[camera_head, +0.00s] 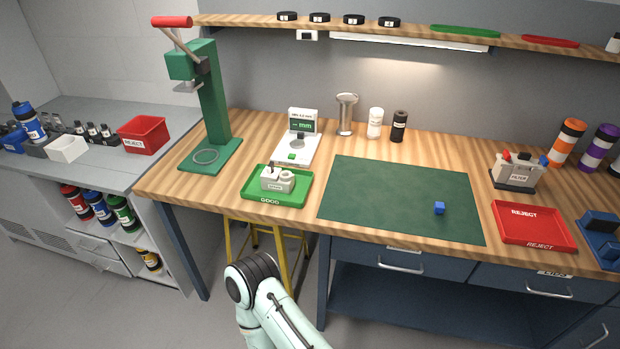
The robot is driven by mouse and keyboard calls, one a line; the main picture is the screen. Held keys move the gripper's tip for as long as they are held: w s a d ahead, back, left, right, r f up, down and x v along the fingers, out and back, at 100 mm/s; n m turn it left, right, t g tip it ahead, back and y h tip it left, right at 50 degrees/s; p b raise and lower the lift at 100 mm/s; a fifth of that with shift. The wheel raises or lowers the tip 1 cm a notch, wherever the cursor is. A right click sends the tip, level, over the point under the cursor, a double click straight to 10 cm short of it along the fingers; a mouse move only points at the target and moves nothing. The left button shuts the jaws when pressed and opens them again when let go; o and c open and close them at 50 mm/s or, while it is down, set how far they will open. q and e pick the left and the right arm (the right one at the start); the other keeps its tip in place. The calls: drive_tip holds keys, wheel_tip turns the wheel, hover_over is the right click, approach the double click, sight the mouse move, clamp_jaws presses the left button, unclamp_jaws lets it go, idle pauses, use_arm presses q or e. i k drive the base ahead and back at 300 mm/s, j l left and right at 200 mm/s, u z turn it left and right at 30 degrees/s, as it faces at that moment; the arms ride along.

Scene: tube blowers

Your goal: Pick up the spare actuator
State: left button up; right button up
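A small blue block (439,208) lies on the right part of the dark green mat (375,200) on the wooden bench. It may be the spare actuator, but no label shows on it. A pale device (278,179) with a small label sits in the green GOOD tray (263,198), left of the mat. A mint-coloured arm of mine, with a dark joint, shows at the bottom centre, in front of the bench and well short of the block. Neither of my grippers is in view.
A red REJECT tray (535,226) and a blue fixture (602,232) are at the right, near a device (516,171) marked FILTER. A green press (213,110) and a gauge (297,140) stand at the left. The mat's middle is clear. A shelf (400,35) runs above the bench.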

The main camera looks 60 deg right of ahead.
sight(280, 181)
drive_tip(key=z, duration=1.95)
drive_tip(key=i+j, duration=0.1)
drive_tip(key=j+z, duration=0.05)
drive_tip(key=j, duration=0.05)
